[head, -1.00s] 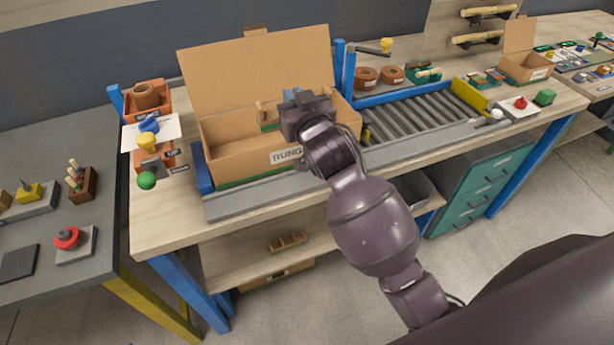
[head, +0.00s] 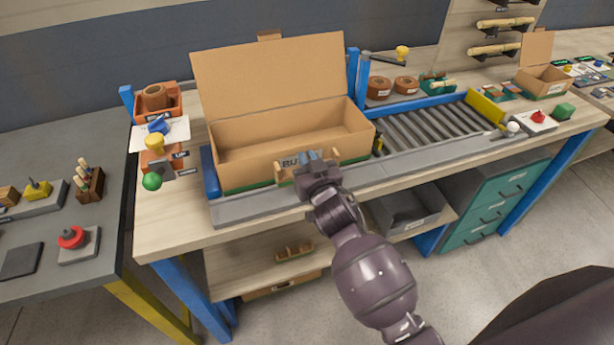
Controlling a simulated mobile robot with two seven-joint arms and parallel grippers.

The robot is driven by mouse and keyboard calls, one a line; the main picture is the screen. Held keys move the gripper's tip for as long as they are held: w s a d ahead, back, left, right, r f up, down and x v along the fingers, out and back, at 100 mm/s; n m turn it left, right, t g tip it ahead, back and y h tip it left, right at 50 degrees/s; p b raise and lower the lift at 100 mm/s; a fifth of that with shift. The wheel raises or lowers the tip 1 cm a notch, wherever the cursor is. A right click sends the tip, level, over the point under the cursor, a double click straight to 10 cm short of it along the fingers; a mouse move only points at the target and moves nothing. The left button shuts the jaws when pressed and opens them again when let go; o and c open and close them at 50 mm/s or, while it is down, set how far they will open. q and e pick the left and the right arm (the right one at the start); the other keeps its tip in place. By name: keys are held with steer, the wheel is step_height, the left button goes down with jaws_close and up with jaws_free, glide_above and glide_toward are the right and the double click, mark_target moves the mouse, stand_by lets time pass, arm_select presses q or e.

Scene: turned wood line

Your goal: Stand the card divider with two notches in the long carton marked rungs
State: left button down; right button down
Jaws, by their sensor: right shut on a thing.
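The long carton (head: 237,163) marked RUNGS stands on the bench with its tall back flap up. Its inside looks empty. My right gripper (head: 309,160) is in front of the carton's front wall, covering part of the label. It is shut on a tan piece, seemingly the card divider (head: 279,172). Only upright tan ends show on either side of the fingers; the gripper hides the middle, so I cannot count its notches. The piece appears outside the carton, close to its front wall; I cannot tell whether they touch. My left gripper is not in view.
A roller track (head: 425,128) lies right of the carton. A blue post (head: 359,80) stands by its right back corner. Orange bins (head: 158,101) and a green ball (head: 151,181) are on the left. A notched wooden rack (head: 294,252) sits on the lower shelf.

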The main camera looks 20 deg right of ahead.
steer(key=shift+f+b, duration=0.5)
steer(key=shift+f, duration=1.85)
steer(key=shift+f, duration=0.25)
steer(key=c, duration=1.2)
jaws_free()
steer(key=shift+r, duration=0.1)
steer(key=shift+r, duration=0.1)
steer(key=shift+s, duration=0.2)
steer(key=s, duration=1.1)
steer(key=shift+s+d, duration=0.25)
steer(key=shift+s, duration=0.1)
